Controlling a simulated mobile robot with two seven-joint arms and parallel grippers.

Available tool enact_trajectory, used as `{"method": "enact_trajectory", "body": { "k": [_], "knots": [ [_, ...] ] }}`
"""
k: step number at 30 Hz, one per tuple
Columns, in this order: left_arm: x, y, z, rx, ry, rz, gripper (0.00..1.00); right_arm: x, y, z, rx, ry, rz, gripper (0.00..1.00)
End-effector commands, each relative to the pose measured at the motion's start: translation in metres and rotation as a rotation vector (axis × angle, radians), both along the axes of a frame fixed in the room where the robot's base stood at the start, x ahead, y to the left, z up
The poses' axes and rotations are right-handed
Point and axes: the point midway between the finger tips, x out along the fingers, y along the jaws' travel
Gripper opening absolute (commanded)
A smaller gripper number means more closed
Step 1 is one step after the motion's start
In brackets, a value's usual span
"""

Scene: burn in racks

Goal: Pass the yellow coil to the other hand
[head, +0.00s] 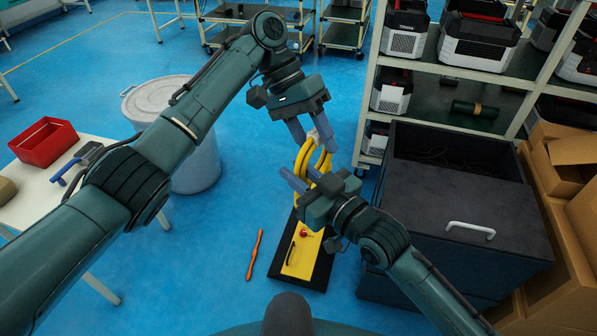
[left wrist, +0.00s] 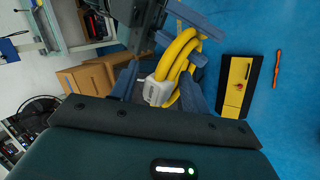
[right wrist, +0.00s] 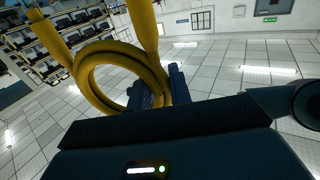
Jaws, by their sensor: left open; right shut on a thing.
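The yellow coil (head: 301,160), a looped yellow cable with a white plug (left wrist: 157,92), is held in the air between my two grippers. My right gripper (head: 301,178) is shut on the coil from below; the right wrist view shows its loops (right wrist: 88,75) rising above the fingers. My left gripper (head: 312,135) is above, open, with its fingers on either side of the white plug and upper end of the coil. In the left wrist view the plug lies between the spread fingers; whether they touch it I cannot tell.
Below on the floor is a black board with a yellow panel (head: 297,258) and, beside it, an orange stick (head: 254,254). A dark open-topped box (head: 450,200) and shelving (head: 430,75) stand right. A grey bin (head: 196,150) and white table (head: 40,205) with a red tray (head: 44,142) stand left.

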Motion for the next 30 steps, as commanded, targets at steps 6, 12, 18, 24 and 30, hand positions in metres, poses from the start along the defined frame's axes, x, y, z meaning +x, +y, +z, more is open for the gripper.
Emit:
{"method": "enact_trajectory", "body": {
  "k": [6, 12, 18, 24, 30],
  "knots": [
    [0.018, 0.02, 0.042, -0.002, -0.004, 0.003, 0.46, 0.0, 0.0, 0.001, 0.001, -0.002, 0.0, 0.0],
    [0.03, 0.036, 0.071, 0.001, -0.001, 0.001, 0.46, 0.0, 0.0, 0.001, 0.001, -0.002, 0.0, 0.0],
    [0.036, 0.041, 0.079, -0.006, -0.004, 0.005, 0.46, 0.0, 0.0, 0.001, 0.001, -0.002, 0.0, 0.0],
    [0.051, 0.035, 0.028, -0.099, -0.084, 0.093, 0.46, 0.0, 0.0, 0.0, 0.001, -0.002, 0.0, 0.0],
    [0.057, 0.034, -0.075, -0.183, -0.221, 0.271, 0.46, 0.0, 0.0, 0.001, 0.001, -0.002, 0.0, 0.0]
  ]
}}
